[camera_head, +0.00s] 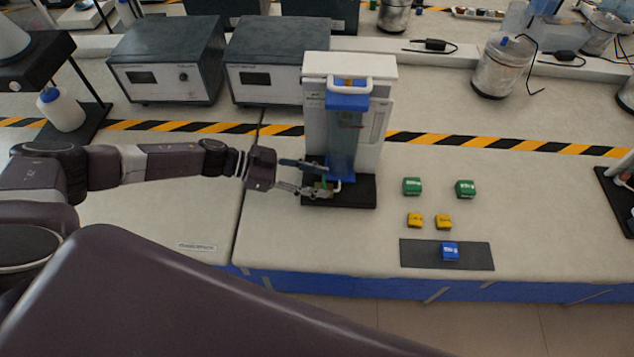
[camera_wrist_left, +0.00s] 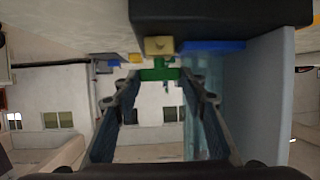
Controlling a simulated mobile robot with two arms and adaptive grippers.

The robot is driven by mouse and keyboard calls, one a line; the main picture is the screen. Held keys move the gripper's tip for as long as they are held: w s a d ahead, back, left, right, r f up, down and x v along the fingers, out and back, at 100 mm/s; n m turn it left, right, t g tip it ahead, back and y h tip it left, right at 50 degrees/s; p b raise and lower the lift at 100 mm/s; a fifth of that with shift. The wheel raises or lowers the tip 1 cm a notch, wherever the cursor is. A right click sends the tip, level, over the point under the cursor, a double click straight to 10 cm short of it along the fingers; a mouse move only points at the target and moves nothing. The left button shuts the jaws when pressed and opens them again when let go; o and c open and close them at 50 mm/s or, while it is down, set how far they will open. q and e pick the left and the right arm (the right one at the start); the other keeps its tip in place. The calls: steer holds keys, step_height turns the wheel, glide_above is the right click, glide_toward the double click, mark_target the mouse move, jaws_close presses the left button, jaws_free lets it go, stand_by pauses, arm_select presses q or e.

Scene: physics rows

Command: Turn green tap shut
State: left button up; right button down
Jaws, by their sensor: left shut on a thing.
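The green tap (camera_wrist_left: 160,73) sits on a brass fitting (camera_wrist_left: 158,46) in the left wrist view. In the head view it is small and mostly hidden by the fingers at the foot of a dispenser with a clear blue tank (camera_head: 343,140). My left gripper (camera_head: 322,190) reaches in from the left at the tank's lower front. Its fingers are shut on the green tap, one on each side of it in the left wrist view (camera_wrist_left: 160,82). The tap's exact angle is hard to make out. My right gripper is not in view.
The dispenser stands on a black base (camera_head: 358,195). To its right are two green blocks (camera_head: 412,187), two yellow blocks (camera_head: 414,220) and a blue block (camera_head: 450,252) on a dark mat (camera_head: 418,254). Two grey boxes (camera_head: 168,60) stand behind.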

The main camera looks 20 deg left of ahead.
arm_select(q)
steer(key=shift+w+r+m+g+h, duration=0.15)
steer(key=shift+m+g+h, duration=0.15)
steer(key=shift+m+g, duration=0.3)
steer(key=o, duration=1.2)
steer(key=shift+c, duration=0.2)
steer(key=v, duration=1.1)
steer(key=shift+a+r, duration=0.2)
steer(key=shift+a, duration=0.15)
steer(key=shift+s, duration=0.2)
